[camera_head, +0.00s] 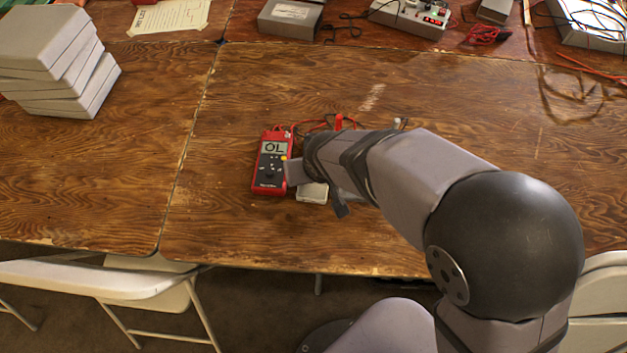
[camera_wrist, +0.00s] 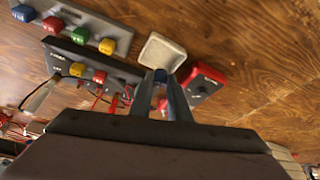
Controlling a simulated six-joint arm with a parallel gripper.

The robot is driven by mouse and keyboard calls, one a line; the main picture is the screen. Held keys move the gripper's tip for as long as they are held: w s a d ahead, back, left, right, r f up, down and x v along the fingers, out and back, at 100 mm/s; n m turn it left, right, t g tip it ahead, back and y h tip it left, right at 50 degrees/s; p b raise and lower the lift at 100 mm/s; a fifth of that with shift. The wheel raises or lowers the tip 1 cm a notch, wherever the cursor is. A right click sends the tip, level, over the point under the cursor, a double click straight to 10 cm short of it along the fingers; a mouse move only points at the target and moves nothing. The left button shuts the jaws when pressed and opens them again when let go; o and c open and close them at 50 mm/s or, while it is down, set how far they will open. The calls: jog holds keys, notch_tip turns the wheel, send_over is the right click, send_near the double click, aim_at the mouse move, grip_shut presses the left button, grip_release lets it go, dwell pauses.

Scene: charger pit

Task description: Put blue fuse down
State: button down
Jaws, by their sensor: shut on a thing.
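My gripper (camera_wrist: 161,80) is shut, with its two grey fingers reaching up the middle of the wrist view. A small bluish piece shows between the fingertips, which fits the blue fuse (camera_wrist: 160,75), though most of it is hidden by the fingers. The fingertips show just in front of the lower edge of a small pale square tray (camera_wrist: 160,50). I cannot tell how high the fuse is above it. In the head view the tray (camera_head: 311,193) lies beside the red multimeter, partly covered by my arm. My fingertips are hidden there.
The red multimeter (camera_head: 270,162) reads OL; its leads run behind my arm. In the wrist view a grey strip (camera_wrist: 95,15) with coloured blocks and a dark panel (camera_wrist: 62,55) with coloured knobs stand left. Grey boxes (camera_head: 55,50) are stacked far left. The table front is clear.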

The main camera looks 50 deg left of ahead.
jog(key=shift+f, duration=1.95)
jog(key=shift+f+b, duration=0.35)
jog(key=shift+b, duration=0.25)
jog(key=shift+f, duration=0.25)
jog(key=c, duration=1.7)
grip_release()
jog(key=shift+o, duration=0.2)
jog(key=shift+r, duration=0.25)
